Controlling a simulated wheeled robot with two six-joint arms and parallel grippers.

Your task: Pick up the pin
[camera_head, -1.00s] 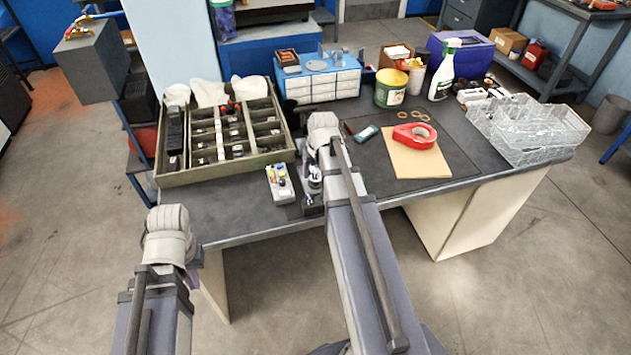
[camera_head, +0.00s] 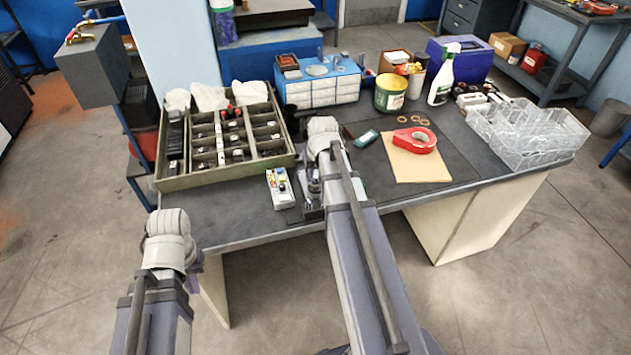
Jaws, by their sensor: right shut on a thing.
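My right arm reaches over the near edge of the bench, its pale wrist at the left end of the dark mat. My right gripper (camera_head: 311,190) is mostly hidden beside and below the forearm, low over the bench just right of a small white box (camera_head: 280,188) with coloured items. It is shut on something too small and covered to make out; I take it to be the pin. No other pin can be told apart. My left gripper (camera_head: 193,282) hangs in front of the bench's left end, largely behind its wrist, so its jaws cannot be read.
A compartment tray (camera_head: 222,172) with dark parts stands at the left. A blue drawer unit (camera_head: 322,90), a green tin (camera_head: 390,95) and a spray bottle (camera_head: 442,80) stand behind. Red tape (camera_head: 416,140) lies on a tan board (camera_head: 418,168). A clear rack (camera_head: 530,135) fills the right end.

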